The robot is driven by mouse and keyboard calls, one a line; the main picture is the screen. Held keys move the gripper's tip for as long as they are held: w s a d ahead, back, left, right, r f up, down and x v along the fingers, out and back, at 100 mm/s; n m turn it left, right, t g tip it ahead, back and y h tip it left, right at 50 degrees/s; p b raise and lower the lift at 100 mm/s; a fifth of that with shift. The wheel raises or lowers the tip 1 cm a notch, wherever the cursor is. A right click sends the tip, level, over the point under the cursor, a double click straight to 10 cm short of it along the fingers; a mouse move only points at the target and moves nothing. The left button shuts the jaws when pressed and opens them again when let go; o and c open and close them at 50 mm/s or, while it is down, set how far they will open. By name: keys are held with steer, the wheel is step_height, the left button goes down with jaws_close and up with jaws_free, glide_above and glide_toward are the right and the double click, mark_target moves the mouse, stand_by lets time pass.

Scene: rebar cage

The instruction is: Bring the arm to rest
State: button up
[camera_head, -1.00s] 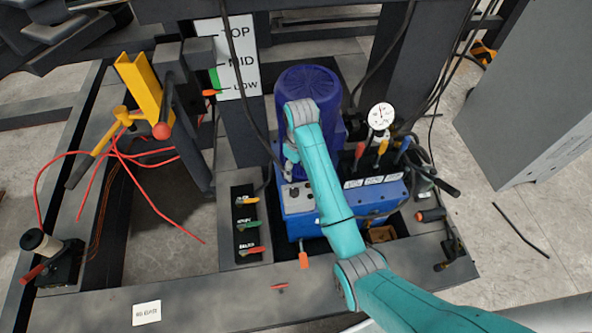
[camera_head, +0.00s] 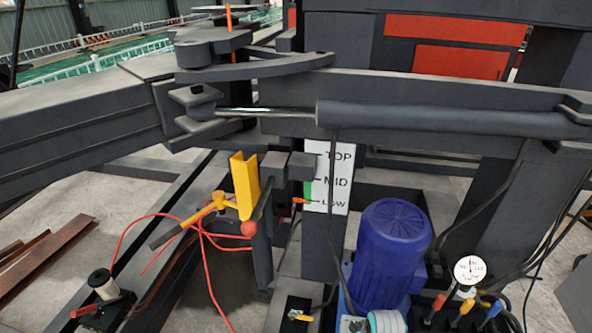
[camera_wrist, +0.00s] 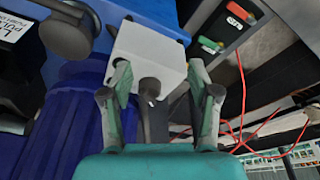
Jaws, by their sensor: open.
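My gripper (camera_wrist: 159,78) shows in the wrist view with its two fingers apart and nothing clearly held between them. A white block-like part (camera_wrist: 145,55) and a grey knob (camera_wrist: 150,88) lie beyond and between the fingers. I cannot tell how far they are from the fingertips. In the head view only a small teal piece of my arm (camera_head: 387,322) shows at the bottom edge, in front of the blue motor (camera_head: 390,262). The gripper itself cannot be made out there.
A gauge (camera_head: 469,269) and colored levers (camera_head: 464,308) stand right of the motor. A TOP/MID/LOW sign (camera_head: 328,178) stands behind. A yellow bracket (camera_head: 244,185), red cable (camera_head: 205,275) and spool (camera_head: 101,284) are left. A cylinder (camera_head: 440,118) spans above.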

steer(key=s+m+t, duration=0.2)
steer(key=s+t, duration=0.4)
steer(key=s, duration=1.5)
steer(key=s+r+t, duration=0.3)
steer(key=s+r, duration=0.5)
steer(key=r, duration=0.4)
steer(key=s+r+m+t, duration=0.1)
steer(key=s+r+t, duration=0.2)
steer(key=s+r, duration=0.6)
step_height(320, 180, up, 3)
steer(key=shift+a+f+m+h, duration=0.1)
steer(key=shift+a+m+h, duration=0.1)
steer(key=shift+m+h, duration=0.1)
